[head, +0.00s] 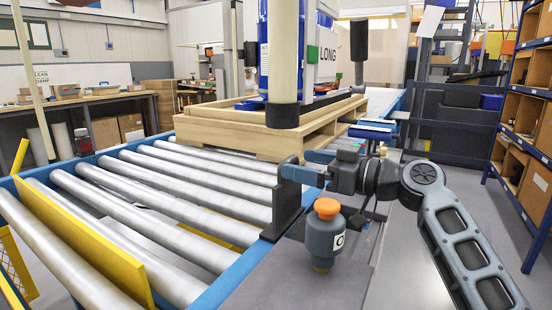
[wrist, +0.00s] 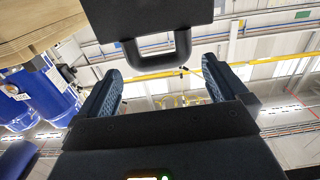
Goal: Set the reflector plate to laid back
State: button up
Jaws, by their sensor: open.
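The reflector plate appears to be the black plate (head: 287,205) standing upright at the near edge of the roller conveyor in the head view. In the wrist view a black plate (wrist: 165,15) with a loop handle (wrist: 158,52) shows at the top. My gripper (head: 303,168) is beside the plate's upper end in the head view, with its fingers pointing left. In the wrist view my gripper (wrist: 160,75) is open, its two blue-grey fingers apart and nothing between them. The handle lies just ahead of the fingertips, roughly centred, and seems clear of both.
A dark grey canister (head: 325,240) with an orange cap stands close below my gripper. A wooden pallet (head: 225,138) with a blue tank rests on the rollers behind. A yellow panel (head: 85,245) stands at left. Shelving (head: 530,120) stands at right; the floor before it is clear.

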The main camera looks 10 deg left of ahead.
aim_at(293, 163)
jog(key=x, duration=0.6)
jog(key=c, duration=1.2)
jog(key=shift+c, duration=0.2)
jog(key=shift+s+f, duration=0.1)
